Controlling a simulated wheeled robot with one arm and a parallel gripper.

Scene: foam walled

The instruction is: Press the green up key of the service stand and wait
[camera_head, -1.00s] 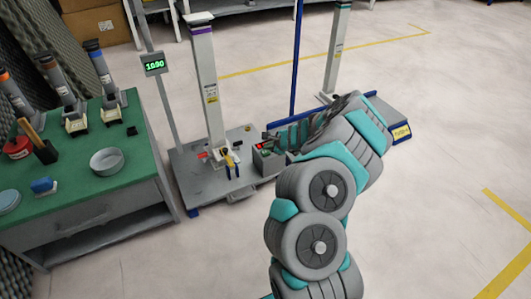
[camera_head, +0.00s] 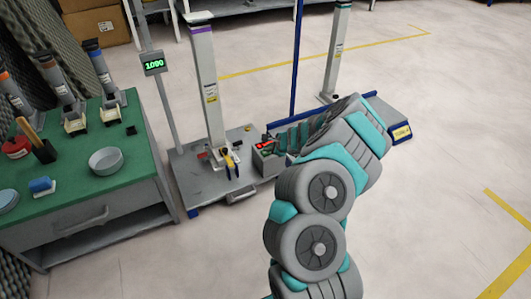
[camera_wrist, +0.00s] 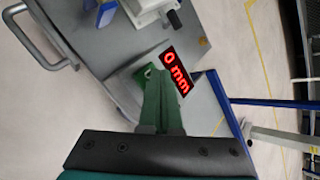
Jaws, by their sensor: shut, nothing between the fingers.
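The service stand has a grey base plate (camera_head: 205,185), pale upright columns (camera_head: 205,85) and a small grey control box (camera_head: 267,166) on its right part. The box bears a red lit display, reading "0 mm" in the wrist view (camera_wrist: 175,72). My gripper (camera_head: 278,145) is at the top of this box, its fingers shut and empty. In the wrist view its green fingers (camera_wrist: 158,85) reach over the box top beside the display.
A post display (camera_head: 154,64) shows green digits that look like 1090. A green-topped workbench (camera_head: 75,190) with tools and a round grey dish (camera_head: 106,161) stands at left. A blue pole (camera_head: 297,60) rises behind my gripper. The floor at right is clear.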

